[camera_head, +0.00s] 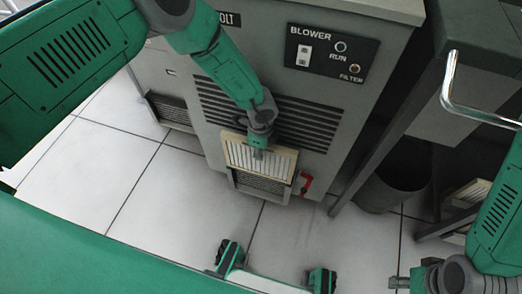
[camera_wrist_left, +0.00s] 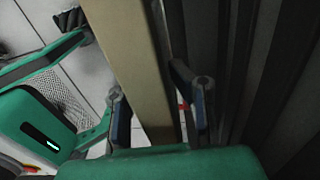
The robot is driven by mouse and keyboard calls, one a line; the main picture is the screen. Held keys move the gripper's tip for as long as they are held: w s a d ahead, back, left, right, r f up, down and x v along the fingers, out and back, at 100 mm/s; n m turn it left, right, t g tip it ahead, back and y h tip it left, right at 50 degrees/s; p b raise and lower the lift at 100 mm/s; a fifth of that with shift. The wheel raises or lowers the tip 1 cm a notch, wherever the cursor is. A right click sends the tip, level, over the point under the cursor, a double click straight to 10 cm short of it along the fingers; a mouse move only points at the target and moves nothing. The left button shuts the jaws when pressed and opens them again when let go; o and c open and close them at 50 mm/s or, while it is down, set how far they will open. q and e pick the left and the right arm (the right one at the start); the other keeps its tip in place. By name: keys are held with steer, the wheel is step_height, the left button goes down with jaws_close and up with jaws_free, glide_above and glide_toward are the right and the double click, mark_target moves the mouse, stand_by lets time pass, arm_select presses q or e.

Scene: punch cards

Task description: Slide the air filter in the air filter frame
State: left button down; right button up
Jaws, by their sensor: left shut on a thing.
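The air filter (camera_head: 280,163) is a cream-edged, pleated panel standing against the lower front of the grey blower cabinet. My left gripper (camera_head: 258,152) is shut on its upper edge, near the middle. In the left wrist view, the tan filter edge (camera_wrist_left: 128,50) runs between the two fingers of the left gripper (camera_wrist_left: 158,108). The air filter frame (camera_head: 262,188) shows as a grey holder with a dark grille just below and behind the filter. How far the filter sits inside it cannot be told. My right gripper (camera_head: 405,283) is at the bottom right, apart from the cabinet, partly seen.
The blower cabinet (camera_head: 180,95) has louvres and a control panel (camera_head: 331,55). A red handle (camera_head: 305,183) is right of the filter. A dark bin (camera_head: 394,180) and a table with a metal rail (camera_head: 450,90) stand right. The tiled floor (camera_head: 160,200) is open at left.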

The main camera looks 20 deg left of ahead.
mark_target(261, 166)
stand_by(0.3)
arm_select(q)
steer(key=shift+f, duration=0.1)
steer(key=shift+f+b, duration=0.75)
steer(key=shift+f, duration=0.8)
steer(key=shift+f+b, duration=0.9)
steer(key=shift+f, duration=0.6)
steer(key=shift+f+b, duration=0.9)
steer(key=shift+f, duration=0.55)
